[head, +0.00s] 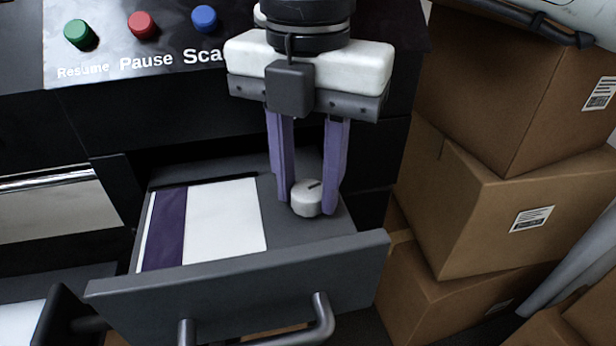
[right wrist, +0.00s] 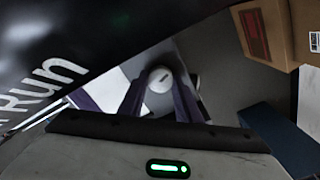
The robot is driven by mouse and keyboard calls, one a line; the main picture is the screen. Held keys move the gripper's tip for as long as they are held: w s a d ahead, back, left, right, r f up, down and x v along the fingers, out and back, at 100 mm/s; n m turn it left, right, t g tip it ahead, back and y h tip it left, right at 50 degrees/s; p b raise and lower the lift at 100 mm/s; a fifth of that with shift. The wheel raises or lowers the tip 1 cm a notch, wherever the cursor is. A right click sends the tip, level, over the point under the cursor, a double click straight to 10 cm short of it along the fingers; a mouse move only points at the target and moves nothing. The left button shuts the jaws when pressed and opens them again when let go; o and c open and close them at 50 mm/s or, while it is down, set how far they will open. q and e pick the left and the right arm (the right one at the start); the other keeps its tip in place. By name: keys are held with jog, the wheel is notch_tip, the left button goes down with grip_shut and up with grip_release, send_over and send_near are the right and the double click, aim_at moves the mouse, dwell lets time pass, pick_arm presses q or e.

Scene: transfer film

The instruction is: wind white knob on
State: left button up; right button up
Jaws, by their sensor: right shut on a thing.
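The white knob (head: 306,198) is round with a dark line on its top and sits on the grey surface inside the pulled-out drawer (head: 240,284). My right gripper (head: 307,200) points down with its two purple fingers on either side of the knob, shut on it. In the right wrist view the knob (right wrist: 160,80) shows between the fingertips (right wrist: 160,88). White film with a purple band (head: 225,218) lies in the drawer to the left of the knob. My left gripper is not in view.
Green (head: 80,34), red (head: 142,25) and blue (head: 204,18) buttons are on the panel above the drawer. Cardboard boxes (head: 490,190) are stacked close on the right. The drawer's front handle (head: 320,318) sticks out toward me.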

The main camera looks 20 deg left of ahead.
aim_at(308, 190)
jog(key=o, duration=1.1)
jog(key=shift+c, duration=0.2)
jog(key=shift+r, duration=0.1)
notch_tip(308, 190, up, 10)
jog(key=p, duration=0.1)
jog(key=shift+r, duration=0.15)
